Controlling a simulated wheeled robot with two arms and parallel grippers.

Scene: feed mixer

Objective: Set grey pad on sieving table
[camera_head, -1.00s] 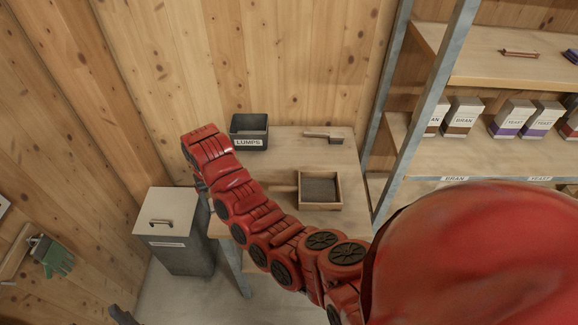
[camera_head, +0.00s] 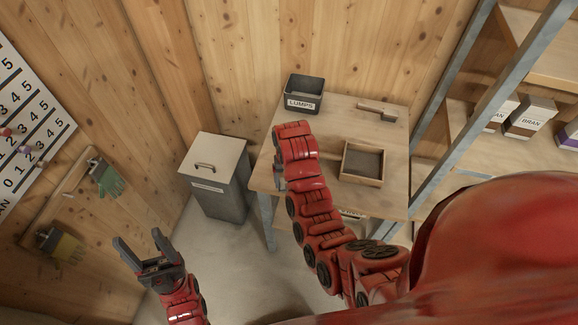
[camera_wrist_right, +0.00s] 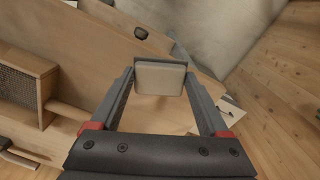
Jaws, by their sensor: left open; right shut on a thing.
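The sieving table (camera_head: 335,120) is a light wooden table against the wall. A square wooden sieve (camera_head: 362,162) with a dark mesh lies on it; its frame and handle also show in the right wrist view (camera_wrist_right: 42,95). My right gripper (camera_wrist_right: 160,70) is shut on a pale grey pad (camera_wrist_right: 160,79), held between its fingertips over the table's edge area. I cannot tell whether the pad touches the table. In the head view the pad is hidden behind my right arm. My left gripper (camera_head: 143,246) is open and empty, low at the left, away from the table.
A dark bin marked LUMPS (camera_head: 304,94) and a brush (camera_head: 378,111) stand at the table's back. A lidded grey bin (camera_head: 216,180) stands left of the table. Shelves with bran bags (camera_head: 530,117) are at the right. Gloves (camera_head: 108,180) hang on the left wall.

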